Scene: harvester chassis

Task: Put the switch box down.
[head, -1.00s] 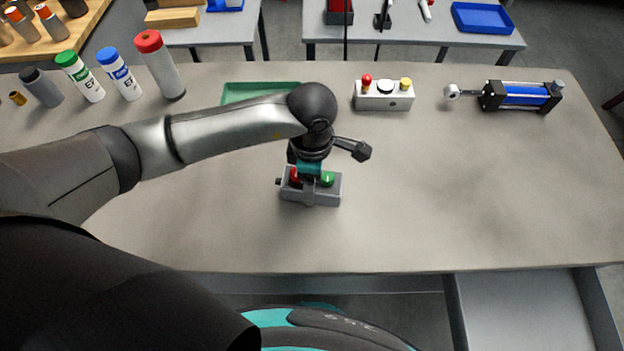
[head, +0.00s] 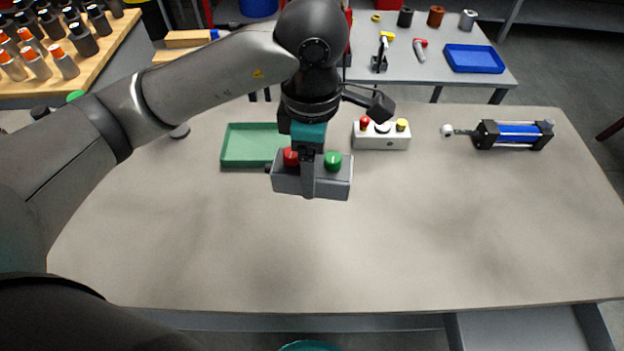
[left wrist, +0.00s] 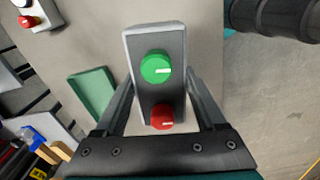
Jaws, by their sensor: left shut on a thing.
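The switch box (head: 335,180) is a grey box with a red knob and a green knob on top. My left gripper (head: 309,175) is shut on it, with the fingers across its long sides. In the left wrist view the switch box (left wrist: 172,92) sits between the two fingers (left wrist: 160,105), its green end sticking out beyond them. It appears held above the table (head: 420,240). My right gripper is not in view.
A green tray (head: 240,160) lies behind and left of the switch box. The table's front and right are clear.

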